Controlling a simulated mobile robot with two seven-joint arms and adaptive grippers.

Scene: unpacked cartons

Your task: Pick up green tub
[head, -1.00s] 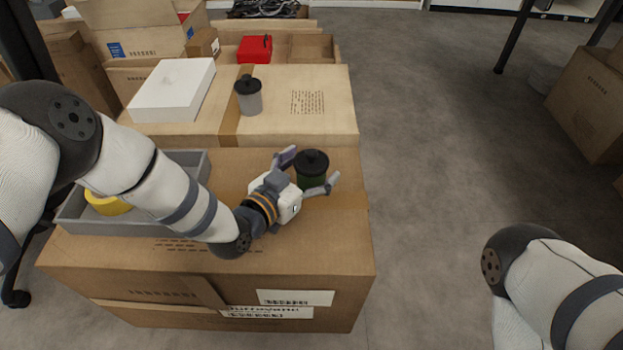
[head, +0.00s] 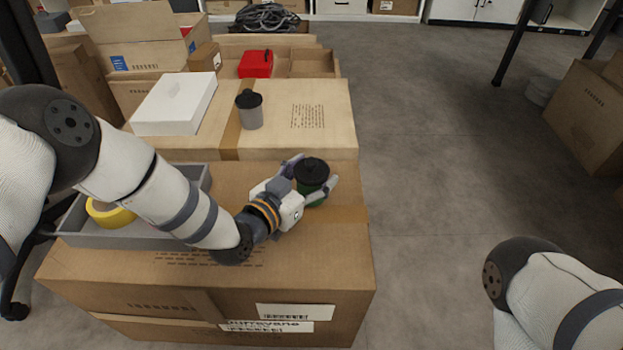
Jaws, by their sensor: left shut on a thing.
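The green tub (head: 314,188) with a black lid stands upright near the right edge of the nearest carton (head: 230,290). My left gripper (head: 313,180) has its fingers around the tub's sides, one on the far side and one on the near side, and is shut on it. The fingers and palm hide part of the green body. I cannot tell whether the tub is clear of the carton top. My right gripper is out of view; only part of my right arm shows at the lower right.
A grey tray (head: 130,238) with a yellow tape roll (head: 110,214) lies under my left arm. The carton behind holds a white box (head: 174,104) and a grey tub with black lid (head: 249,112). A red case (head: 256,64) sits farther back. Open floor (head: 440,150) lies to the right.

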